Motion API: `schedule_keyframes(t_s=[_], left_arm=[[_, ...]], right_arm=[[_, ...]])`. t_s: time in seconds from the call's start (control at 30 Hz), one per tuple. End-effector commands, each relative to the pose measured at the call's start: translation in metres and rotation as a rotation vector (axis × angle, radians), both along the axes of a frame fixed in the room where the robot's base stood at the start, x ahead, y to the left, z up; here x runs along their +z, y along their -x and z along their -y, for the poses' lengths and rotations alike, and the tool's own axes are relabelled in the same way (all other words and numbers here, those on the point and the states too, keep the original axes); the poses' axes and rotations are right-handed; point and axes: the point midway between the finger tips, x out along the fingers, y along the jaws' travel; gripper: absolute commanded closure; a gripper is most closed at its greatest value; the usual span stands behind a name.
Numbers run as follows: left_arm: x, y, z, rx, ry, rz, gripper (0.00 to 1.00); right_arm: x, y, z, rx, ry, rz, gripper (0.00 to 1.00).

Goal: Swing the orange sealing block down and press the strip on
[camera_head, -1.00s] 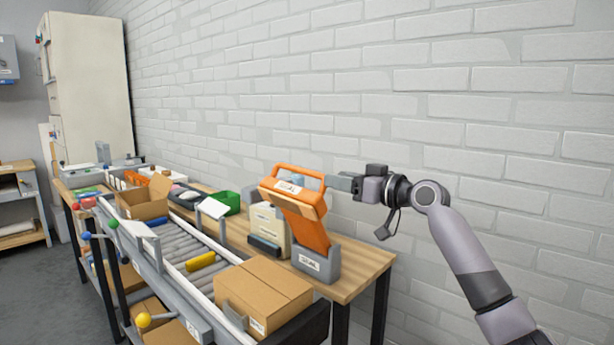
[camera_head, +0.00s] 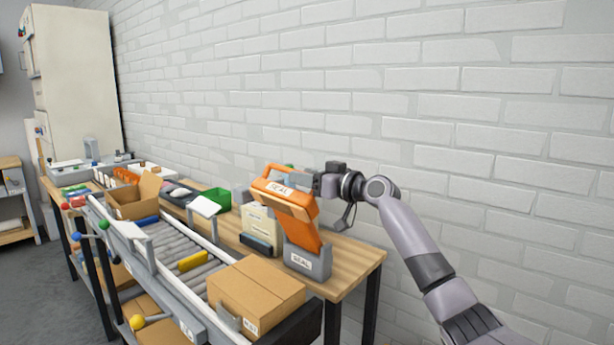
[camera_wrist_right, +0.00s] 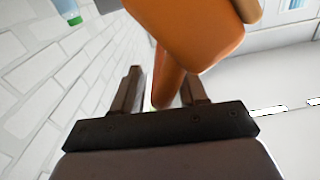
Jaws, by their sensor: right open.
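The orange sealing block (camera_head: 290,205), labelled SEAL, leans up and back on its grey base (camera_head: 307,262) at the right end of the bench. Its top handle bar (camera_head: 288,170) is beside my right gripper (camera_head: 311,181). In the right wrist view, my right gripper (camera_wrist_right: 165,88) is open, and an orange bar (camera_wrist_right: 168,82) of the block stands between its two fingers. The wide orange body (camera_wrist_right: 190,30) fills the top of that view. I cannot tell whether the fingers touch the bar. The closed cardboard box (camera_head: 256,293) sits at the near end of the rollers. My left gripper is out of view.
A cream dispenser (camera_head: 262,226) stands left of the block. The roller conveyor (camera_head: 180,255) carries a yellow piece (camera_head: 193,261) and an open carton (camera_head: 133,201). A green bin (camera_head: 217,198) is behind. The brick wall (camera_head: 400,90) stands close behind my arm.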

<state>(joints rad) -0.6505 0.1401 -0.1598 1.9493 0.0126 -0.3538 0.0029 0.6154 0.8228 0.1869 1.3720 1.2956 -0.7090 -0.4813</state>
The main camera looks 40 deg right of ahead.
Motion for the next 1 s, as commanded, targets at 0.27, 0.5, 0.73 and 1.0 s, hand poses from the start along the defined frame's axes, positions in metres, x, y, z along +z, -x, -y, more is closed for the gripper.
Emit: schedule_keyframes(t_s=[0.27,0.5,0.73,1.0], left_arm=[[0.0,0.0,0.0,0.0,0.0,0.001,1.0],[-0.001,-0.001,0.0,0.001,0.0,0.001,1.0],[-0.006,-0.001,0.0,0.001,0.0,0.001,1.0],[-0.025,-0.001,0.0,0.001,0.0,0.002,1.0]], right_arm=[[0.0,0.0,0.0,-0.001,-0.001,0.0,1.0],[-0.001,0.001,0.0,-0.003,0.007,0.0,1.0],[-0.006,0.001,-0.009,-0.004,0.056,0.003,1.0],[-0.026,0.001,-0.037,-0.01,0.221,0.015,1.0]])
